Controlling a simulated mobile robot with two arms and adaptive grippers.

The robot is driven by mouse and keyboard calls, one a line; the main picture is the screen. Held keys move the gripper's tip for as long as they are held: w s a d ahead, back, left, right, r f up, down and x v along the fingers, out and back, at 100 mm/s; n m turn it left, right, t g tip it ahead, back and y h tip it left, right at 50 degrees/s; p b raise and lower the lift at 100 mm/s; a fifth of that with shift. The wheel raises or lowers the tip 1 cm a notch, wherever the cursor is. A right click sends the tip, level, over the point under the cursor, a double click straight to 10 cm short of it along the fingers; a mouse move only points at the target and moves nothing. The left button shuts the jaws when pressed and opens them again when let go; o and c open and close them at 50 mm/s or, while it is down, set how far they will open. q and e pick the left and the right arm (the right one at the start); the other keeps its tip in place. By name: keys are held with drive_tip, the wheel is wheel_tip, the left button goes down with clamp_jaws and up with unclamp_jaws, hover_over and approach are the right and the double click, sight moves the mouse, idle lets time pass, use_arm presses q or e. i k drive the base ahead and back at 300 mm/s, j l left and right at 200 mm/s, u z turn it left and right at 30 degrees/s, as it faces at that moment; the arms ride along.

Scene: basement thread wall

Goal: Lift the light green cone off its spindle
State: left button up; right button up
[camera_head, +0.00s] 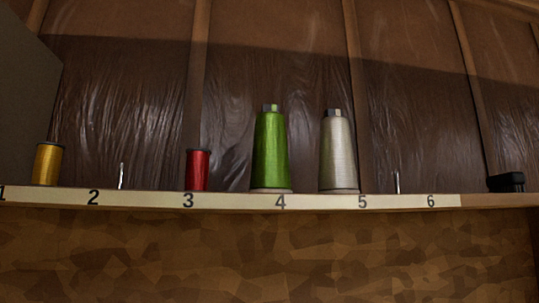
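The light green cone (271,152) stands upright on the shelf above the number 4. A small grey tip shows at its top, and its base rests at the shelf level. The spindle inside it is hidden, apart from what may be that tip. Neither of my grippers is in the head view.
A pale grey cone (338,153) stands close to the right of the green one. A red spool (197,170) and a yellow spool (47,164) stand to the left. Bare spindles show near 2 (121,176) and 5 (397,182). A black object (506,182) sits at the right on the numbered shelf (235,201).

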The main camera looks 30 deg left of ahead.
sight(271, 172)
drive_tip(key=k+l, duration=0.1)
drive_tip(key=l, duration=0.25)
drive_tip(key=k+l, duration=0.1)
drive_tip(key=l, duration=0.25)
drive_tip(key=k+l+u, duration=0.1)
drive_tip(key=l, duration=0.25)
drive_tip(key=k+l, duration=0.1)
drive_tip(key=l, duration=0.25)
drive_tip(key=k+l, duration=0.15)
drive_tip(key=l, duration=0.15)
